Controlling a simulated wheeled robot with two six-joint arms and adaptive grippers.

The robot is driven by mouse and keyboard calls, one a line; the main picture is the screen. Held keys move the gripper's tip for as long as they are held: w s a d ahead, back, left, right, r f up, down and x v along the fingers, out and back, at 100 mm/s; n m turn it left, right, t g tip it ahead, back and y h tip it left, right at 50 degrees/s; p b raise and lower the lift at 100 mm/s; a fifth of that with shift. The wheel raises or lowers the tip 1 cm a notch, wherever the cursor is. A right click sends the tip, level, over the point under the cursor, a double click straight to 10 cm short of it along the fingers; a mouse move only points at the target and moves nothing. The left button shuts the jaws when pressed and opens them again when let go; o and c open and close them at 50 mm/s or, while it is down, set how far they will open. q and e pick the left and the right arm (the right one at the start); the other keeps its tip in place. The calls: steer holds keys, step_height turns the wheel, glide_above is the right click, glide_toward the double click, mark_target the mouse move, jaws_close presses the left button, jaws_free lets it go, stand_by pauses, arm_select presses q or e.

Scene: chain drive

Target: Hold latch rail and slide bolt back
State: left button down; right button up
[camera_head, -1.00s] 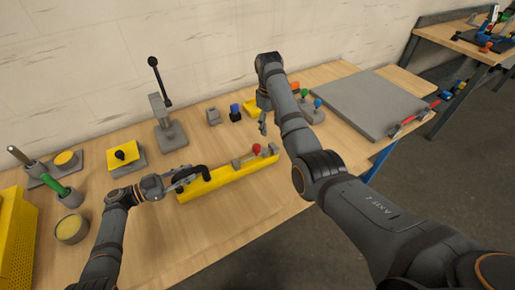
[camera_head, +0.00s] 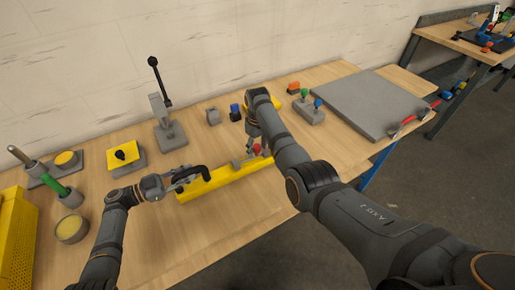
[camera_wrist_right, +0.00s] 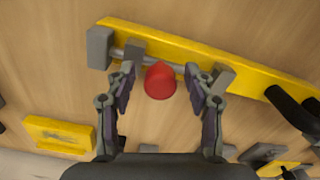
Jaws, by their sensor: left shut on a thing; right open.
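The yellow latch rail (camera_head: 228,177) lies on the table; it also crosses the top of the right wrist view (camera_wrist_right: 185,47). Its black handle (camera_head: 203,171) stands near the left end. My left gripper (camera_head: 182,183) is shut on this handle. The bolt is a grey rod (camera_wrist_right: 178,68) running through grey blocks, with a red knob (camera_wrist_right: 160,80) on it. My right gripper (camera_wrist_right: 161,74) is open, its fingers on either side of the knob. I cannot tell whether they touch it. In the head view the right gripper (camera_head: 253,146) partly hides the knob (camera_head: 257,149).
A grey block (camera_wrist_right: 99,47) stands at one rail end. Behind the rail are a toggle clamp (camera_head: 165,120), a yellow block with a black knob (camera_head: 124,154) and a blue-topped piece (camera_head: 235,112). A grey plate (camera_head: 368,103) lies right. The table front is clear.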

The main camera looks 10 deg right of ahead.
steer(key=shift+f, duration=0.25)
steer(key=shift+c, duration=0.3)
jaws_close()
steer(key=shift+a, duration=0.1)
